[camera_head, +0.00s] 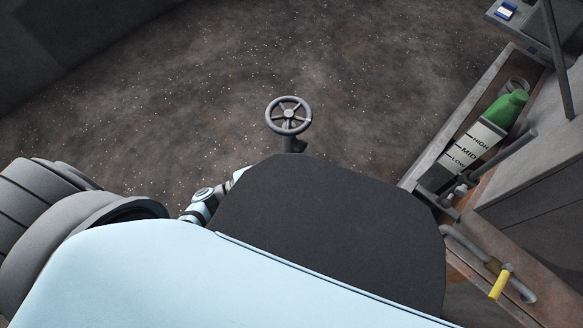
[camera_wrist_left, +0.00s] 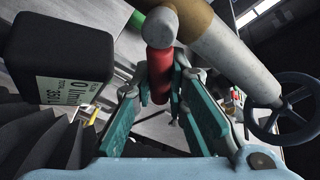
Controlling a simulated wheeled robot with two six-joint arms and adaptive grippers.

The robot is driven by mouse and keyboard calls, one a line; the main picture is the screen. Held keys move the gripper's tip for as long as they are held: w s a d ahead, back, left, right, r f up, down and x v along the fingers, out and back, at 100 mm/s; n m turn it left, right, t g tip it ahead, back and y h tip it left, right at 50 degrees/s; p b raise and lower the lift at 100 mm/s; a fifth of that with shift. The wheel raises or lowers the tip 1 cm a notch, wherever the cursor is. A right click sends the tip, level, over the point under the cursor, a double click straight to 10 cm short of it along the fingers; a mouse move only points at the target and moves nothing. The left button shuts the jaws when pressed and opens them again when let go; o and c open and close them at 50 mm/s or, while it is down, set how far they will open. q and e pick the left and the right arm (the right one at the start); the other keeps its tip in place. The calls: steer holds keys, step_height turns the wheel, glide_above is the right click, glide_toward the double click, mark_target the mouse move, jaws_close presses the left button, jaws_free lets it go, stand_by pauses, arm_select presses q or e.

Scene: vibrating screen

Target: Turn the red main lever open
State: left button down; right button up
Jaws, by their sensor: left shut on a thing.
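The red main lever (camera_wrist_left: 160,76) is in the upper middle of the left wrist view, hanging from a grey fitting at the end of a pale pipe. My left gripper (camera_wrist_left: 165,102) has its teal finger pads on both sides of the lever and is shut on it. The lever's lower end is partly between the pads. In the head view the lever and the left gripper are hidden behind my own body; only a piece of my left arm shows. My right gripper is in neither view.
A grey handwheel (camera_head: 288,115) stands on a stem ahead; it also shows at right in the left wrist view (camera_wrist_left: 285,108). A level gauge (camera_head: 474,145) with a green top and a yellow-handled valve (camera_head: 501,283) are at right. A black labelled box (camera_wrist_left: 62,52) is close left of the gripper.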

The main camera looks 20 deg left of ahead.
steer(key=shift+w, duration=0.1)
arm_select(q)
steer(key=c, duration=1.6)
jaws_free()
steer(key=shift+o, duration=0.2)
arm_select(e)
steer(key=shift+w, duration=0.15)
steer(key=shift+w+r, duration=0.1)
